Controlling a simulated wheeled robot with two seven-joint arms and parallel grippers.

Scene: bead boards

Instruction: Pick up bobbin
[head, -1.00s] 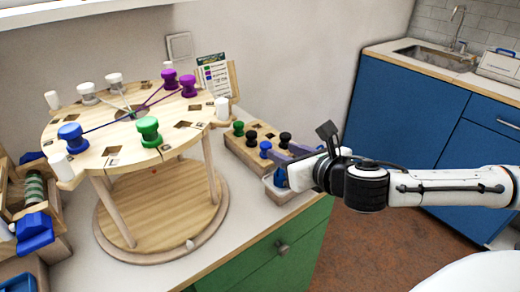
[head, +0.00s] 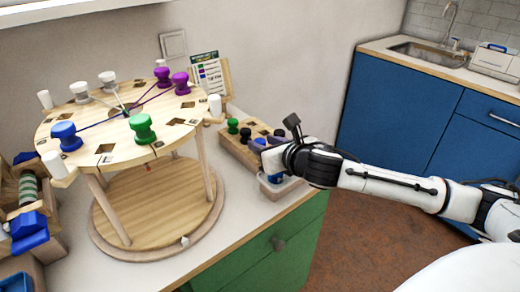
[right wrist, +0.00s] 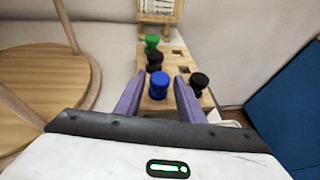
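A wooden bobbin block (head: 235,150) stands on the counter to the right of the round board. It bears a green bobbin (head: 232,126) and black bobbins (head: 245,134). In the right wrist view, a blue bobbin (right wrist: 158,86) shows between the two purple fingers of my right gripper (right wrist: 158,80), with a gap on each side. The gripper is open. A green bobbin (right wrist: 152,42) and black bobbins (right wrist: 200,80) show around it. In the head view, my right gripper (head: 262,147) is over the block's near end and hides part of it. My left gripper is not in view.
The round wooden board (head: 75,108) on posts holds blue, green, white and purple bobbins with coloured threads. A pattern card (head: 208,75) stands behind. A clear tub (head: 280,187) with something blue sits below my right gripper. Blue bins are at the left edge.

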